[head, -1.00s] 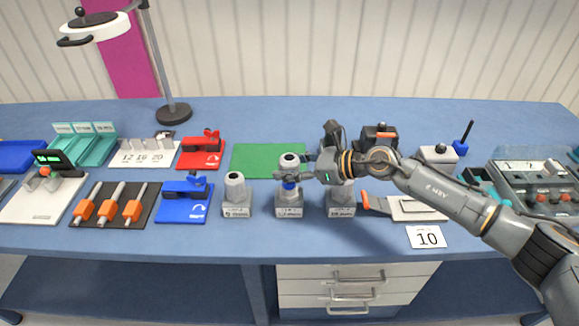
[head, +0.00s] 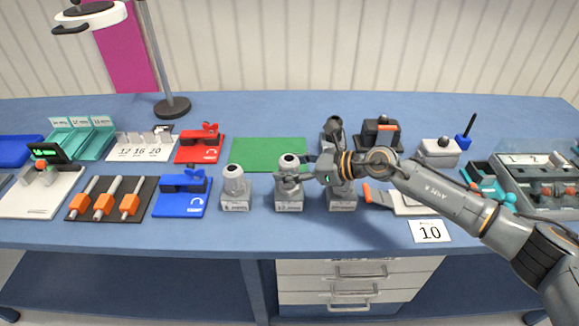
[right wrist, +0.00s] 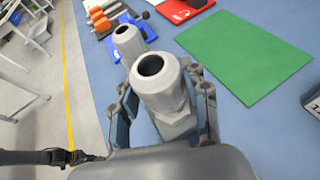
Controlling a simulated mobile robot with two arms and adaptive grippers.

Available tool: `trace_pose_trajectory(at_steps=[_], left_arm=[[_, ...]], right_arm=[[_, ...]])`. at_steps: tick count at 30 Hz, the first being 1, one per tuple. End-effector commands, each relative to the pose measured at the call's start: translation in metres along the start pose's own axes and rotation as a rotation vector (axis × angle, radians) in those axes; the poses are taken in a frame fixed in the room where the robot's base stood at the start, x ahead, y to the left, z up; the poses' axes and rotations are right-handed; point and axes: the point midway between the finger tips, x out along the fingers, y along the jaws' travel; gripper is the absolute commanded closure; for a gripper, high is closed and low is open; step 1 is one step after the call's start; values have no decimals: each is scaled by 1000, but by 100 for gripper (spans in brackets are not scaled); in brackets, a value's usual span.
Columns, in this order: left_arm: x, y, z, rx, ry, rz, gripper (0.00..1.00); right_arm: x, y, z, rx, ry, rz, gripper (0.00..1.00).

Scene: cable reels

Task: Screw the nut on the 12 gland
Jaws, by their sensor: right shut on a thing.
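A grey gland (head: 290,160) stands upright in the middle of three small grey stands (head: 289,202) at the front of the bench. My right gripper (head: 288,173) reaches in from the right, level, and is shut on the grey nut at the top of this gland. In the right wrist view the nut (right wrist: 158,84) sits upright between my two fingers, its round opening facing up. A similar gland (head: 235,180) stands on the left stand. My arm partly hides the right stand (head: 342,201). The small stand labels are hard to read. My left gripper is not in view.
A green mat (head: 268,153) lies clear behind the stands. A blue fixture (head: 182,198) and a red fixture (head: 200,149) stand to the left. A lamp base (head: 172,107) stands at the back.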

Motion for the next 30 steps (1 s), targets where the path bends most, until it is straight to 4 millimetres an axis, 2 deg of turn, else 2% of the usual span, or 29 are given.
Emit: trace_pose_trajectory(at_steps=[11,30], left_arm=[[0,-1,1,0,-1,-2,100],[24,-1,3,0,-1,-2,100]], right_arm=[[0,0,0,0,0,0,82],[11,0,-25,0,0,0,82]])
